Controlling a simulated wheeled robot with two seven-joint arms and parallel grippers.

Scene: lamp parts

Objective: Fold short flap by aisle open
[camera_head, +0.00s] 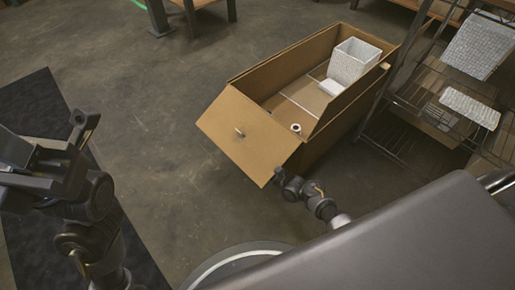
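An open cardboard box (338,128) stands on the floor right of centre. Its near short flap (250,140) slants outward and down from the box's left end. A small light mark or slot shows near the middle of that flap. My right gripper (280,178) is at the flap's lower right corner, beside the box; I cannot tell whether it touches the cardboard. Its fingers are too small and dark to read. My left gripper (52,138) is at the far left, away from the box, with its fingers apart and nothing between them.
Inside the box are a white textured bin (353,62) and a small white roll (296,128). A wire shelf rack (415,105) with white packages stands close on the box's right. A dark mat (38,95) lies at left. The floor between mat and box is clear.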

